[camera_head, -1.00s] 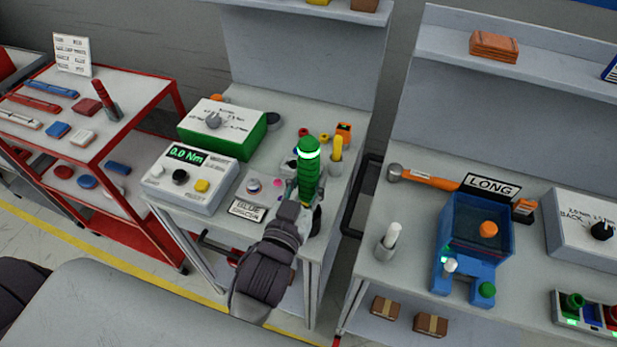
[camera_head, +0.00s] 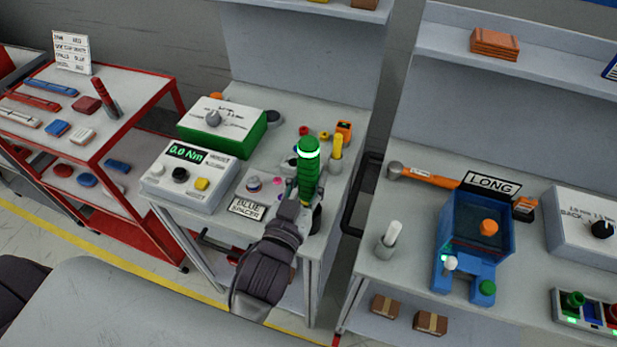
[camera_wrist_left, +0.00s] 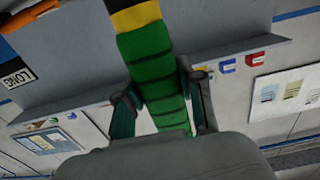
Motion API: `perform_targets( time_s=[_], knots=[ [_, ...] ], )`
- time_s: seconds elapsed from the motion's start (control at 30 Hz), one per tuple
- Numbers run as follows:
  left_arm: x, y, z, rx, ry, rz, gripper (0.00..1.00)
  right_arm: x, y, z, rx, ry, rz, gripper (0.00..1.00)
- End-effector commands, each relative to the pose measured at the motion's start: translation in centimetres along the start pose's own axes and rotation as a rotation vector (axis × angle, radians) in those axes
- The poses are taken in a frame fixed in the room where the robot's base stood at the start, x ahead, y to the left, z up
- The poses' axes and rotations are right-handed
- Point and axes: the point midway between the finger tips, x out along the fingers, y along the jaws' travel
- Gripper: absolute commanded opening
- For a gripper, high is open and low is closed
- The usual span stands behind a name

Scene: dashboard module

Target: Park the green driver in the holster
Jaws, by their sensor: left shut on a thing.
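The green driver (camera_head: 308,178) stands about upright over the front right part of the middle bench, with a glowing ring near its top. My left gripper (camera_head: 300,203) is shut on it, low on the green part. In the left wrist view the ribbed green driver (camera_wrist_left: 152,70), with a yellow and black band, runs between the two fingers of my left gripper (camera_wrist_left: 163,108). A dark cylinder (camera_head: 316,219) shows just right of the gripper; I cannot tell whether it is the holster. The driver's lower end is hidden. My right gripper is not in view.
On the middle bench are a torque readout box (camera_head: 188,178), a green-sided box (camera_head: 222,127), a "BLUE SPACER" sign (camera_head: 247,208) and a yellow-topped cylinder (camera_head: 337,147). A gap separates it from the right bench, with its blue bin (camera_head: 452,225) and white-topped cylinder (camera_head: 392,235).

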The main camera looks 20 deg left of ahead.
Motion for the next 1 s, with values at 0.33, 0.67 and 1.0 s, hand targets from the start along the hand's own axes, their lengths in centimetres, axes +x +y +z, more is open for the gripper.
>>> perform_targets(
  time_s=[0.33, 0.67, 1.0],
  knots=[
    [0.01, 0.03, 0.34, -0.004, 0.005, -0.001, 0.0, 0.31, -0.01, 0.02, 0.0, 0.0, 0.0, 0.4],
    [0.0, 0.07, 0.58, -0.006, 0.003, -0.002, 0.63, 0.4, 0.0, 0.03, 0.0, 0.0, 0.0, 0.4],
    [-0.04, 0.09, 0.77, -0.007, -0.005, -0.003, 0.67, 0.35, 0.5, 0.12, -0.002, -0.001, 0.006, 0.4]
  ],
)
